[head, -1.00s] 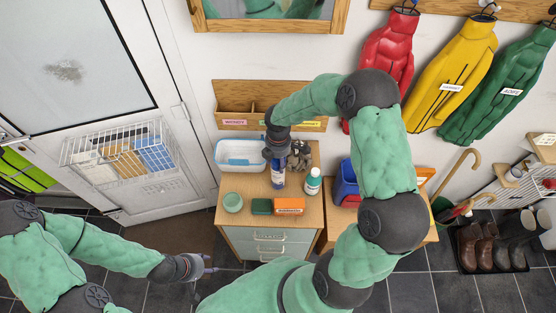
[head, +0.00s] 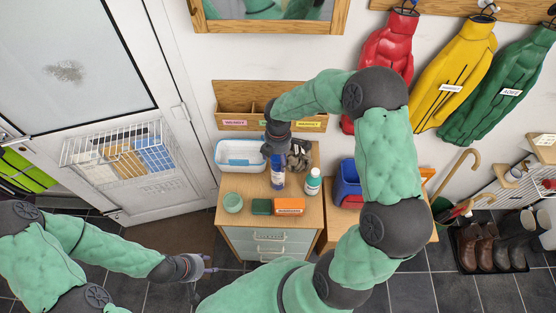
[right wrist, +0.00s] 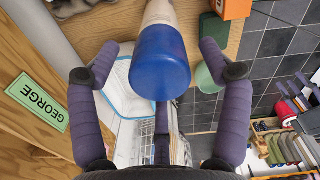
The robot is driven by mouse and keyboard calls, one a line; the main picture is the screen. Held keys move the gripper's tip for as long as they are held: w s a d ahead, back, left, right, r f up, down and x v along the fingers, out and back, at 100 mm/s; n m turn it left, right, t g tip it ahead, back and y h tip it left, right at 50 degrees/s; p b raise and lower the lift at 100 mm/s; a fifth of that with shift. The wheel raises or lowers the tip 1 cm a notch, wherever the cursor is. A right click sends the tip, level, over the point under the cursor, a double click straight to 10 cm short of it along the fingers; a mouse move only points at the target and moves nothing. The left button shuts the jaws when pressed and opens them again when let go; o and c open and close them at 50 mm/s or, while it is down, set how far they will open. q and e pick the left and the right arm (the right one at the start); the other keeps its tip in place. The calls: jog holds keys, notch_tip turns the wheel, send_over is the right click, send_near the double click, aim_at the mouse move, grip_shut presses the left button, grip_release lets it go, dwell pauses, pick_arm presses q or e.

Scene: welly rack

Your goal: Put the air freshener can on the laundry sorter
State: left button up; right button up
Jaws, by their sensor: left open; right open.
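The air freshener can (head: 278,178) is a slim blue and white can standing upright on the wooden cabinet top (head: 243,190). My right gripper (head: 277,157) is at the can's upper end, partly hiding it. In the right wrist view the can's blue cap (right wrist: 161,62) sits between the two spread fingers, with gaps on both sides. My left gripper (head: 208,266) is open and empty, low over the floor at the lower left. I cannot pick out the laundry sorter with certainty; a blue and red bin (head: 346,188) stands on a wooden top right of the cabinet.
On the cabinet top are a white tray (head: 240,154), grey gloves (head: 299,157), a white and teal bottle (head: 313,182), a green cup (head: 233,203), a dark green block (head: 261,207) and an orange box (head: 290,206). A wooden wall rack (head: 230,121) is behind.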

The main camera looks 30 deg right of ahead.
pick_arm(q)
jog(key=shift+r, duration=0.2)
pick_arm(e)
notch_tip(320, 180, up, 10)
jog(key=shift+f, duration=0.25)
dwell(0.3)
